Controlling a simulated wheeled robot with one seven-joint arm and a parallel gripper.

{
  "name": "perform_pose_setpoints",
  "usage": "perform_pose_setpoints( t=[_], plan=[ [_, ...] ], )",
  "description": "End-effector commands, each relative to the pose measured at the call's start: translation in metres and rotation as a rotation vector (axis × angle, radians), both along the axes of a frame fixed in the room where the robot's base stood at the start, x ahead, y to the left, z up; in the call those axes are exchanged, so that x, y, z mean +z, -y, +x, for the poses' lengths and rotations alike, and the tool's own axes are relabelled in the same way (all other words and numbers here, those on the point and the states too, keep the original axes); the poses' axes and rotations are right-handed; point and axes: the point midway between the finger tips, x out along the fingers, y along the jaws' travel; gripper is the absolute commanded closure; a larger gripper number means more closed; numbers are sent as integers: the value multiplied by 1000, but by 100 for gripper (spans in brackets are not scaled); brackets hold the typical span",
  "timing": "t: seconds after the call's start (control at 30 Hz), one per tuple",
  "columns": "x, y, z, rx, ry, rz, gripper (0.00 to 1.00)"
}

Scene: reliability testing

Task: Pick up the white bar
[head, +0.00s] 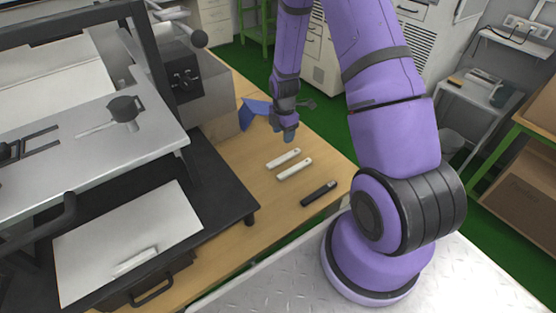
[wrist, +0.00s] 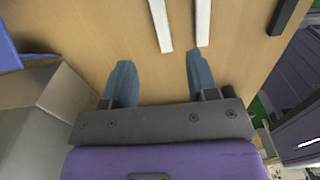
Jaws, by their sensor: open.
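Two white bars lie side by side on the wooden table. In the head view one white bar (head: 283,158) is farther back, and the other white bar (head: 294,169) is a little nearer and to the right. In the wrist view, the two bars (wrist: 161,25) and (wrist: 203,22) run down from the top edge, cut off there. My gripper (wrist: 162,80) is open and empty, its two blue-grey fingers apart, with the bars' near ends just beyond the fingertips. In the head view my gripper (head: 288,137) hangs just behind the farther bar.
A black bar (head: 319,193) lies at the table's right side. A black-framed machine with a white plate (head: 130,240) stands at left; another white bar (head: 135,262) rests on it. A blue object (head: 252,112) and a grey box are behind. The table (head: 232,157) left of the bars is bare.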

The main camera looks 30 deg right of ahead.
Motion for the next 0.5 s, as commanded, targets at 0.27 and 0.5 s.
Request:
perform_pose_setpoints(
  t=[0.27, 0.5],
  plan=[
    [-29, 1, -2, 25, -9, 3, 47],
    [-59, 2, -1, 24, -7, 3, 47]
  ],
)
